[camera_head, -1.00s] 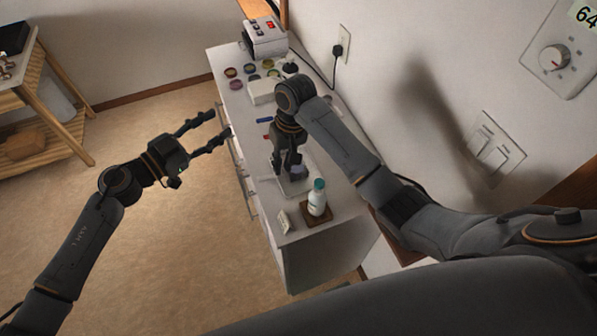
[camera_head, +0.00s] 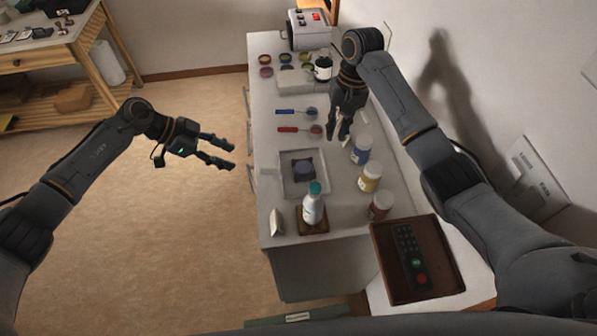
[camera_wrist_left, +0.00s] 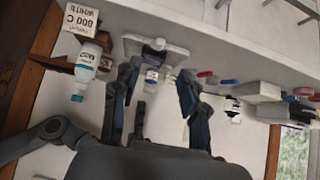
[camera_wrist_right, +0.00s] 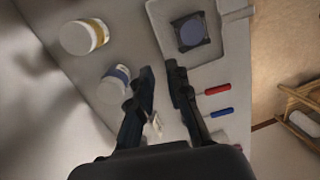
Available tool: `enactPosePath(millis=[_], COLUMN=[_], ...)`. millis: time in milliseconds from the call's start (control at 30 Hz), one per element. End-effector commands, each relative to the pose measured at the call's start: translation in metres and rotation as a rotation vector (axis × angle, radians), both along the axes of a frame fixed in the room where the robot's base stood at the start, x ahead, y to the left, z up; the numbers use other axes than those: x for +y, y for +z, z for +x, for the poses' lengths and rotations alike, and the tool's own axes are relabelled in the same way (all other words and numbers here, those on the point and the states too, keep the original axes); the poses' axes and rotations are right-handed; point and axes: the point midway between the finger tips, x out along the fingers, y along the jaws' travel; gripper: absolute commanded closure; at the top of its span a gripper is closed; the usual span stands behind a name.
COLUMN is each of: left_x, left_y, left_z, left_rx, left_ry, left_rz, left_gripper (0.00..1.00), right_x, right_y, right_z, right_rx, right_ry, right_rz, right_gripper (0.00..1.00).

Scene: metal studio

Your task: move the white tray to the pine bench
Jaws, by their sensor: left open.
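The white tray (camera_head: 286,188) lies on the light counter and holds a dark square piece with a grey-blue disc on it. It also shows in the right wrist view (camera_wrist_right: 165,25) and, edge-on, in the left wrist view. The pine bench (camera_head: 88,45) stands at the far left, with slatted pine legs and small items on top. My left gripper (camera_head: 230,154) is open and empty, over the floor left of the counter, apart from the tray. My right gripper (camera_head: 338,137) points down above the counter, behind and right of the tray, with its fingers apart and empty.
A white bottle with a teal cap (camera_head: 313,205) stands in front of the tray. Several jars, including a blue-labelled one (camera_head: 361,149), line its right side. Blue (camera_head: 290,112) and red (camera_head: 295,129) handled tools lie behind it. Open floor (camera_head: 190,220) separates counter and bench.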

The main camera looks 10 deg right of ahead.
Motion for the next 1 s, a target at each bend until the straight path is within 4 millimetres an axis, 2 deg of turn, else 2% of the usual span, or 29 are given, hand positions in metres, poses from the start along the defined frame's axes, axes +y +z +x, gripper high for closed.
enactPosePath(millis=[400, 600, 800, 1000], left_x=[-0.056, -0.080, -0.091, -0.093], left_y=[-0.054, -0.078, -0.090, -0.092], left_z=[0.000, 0.001, 0.002, 0.002], left_rx=[0.003, 0.003, 0.001, -0.001], left_ry=[-0.001, -0.001, 0.000, -0.001], left_rz=[-0.002, -0.002, -0.002, -0.002], left_gripper=[0.57, 0.57, 0.57, 0.57], right_x=[0.011, 0.015, 0.018, 0.018], right_y=[-0.077, -0.109, -0.126, -0.129], right_z=[-0.009, -0.011, -0.013, -0.013], right_rx=[0.005, 0.004, 0.003, 0.001], right_ry=[0.001, 0.000, 0.001, 0.000], right_rz=[-0.002, -0.001, -0.001, -0.001], right_gripper=[0.83, 0.83, 0.83, 0.83])
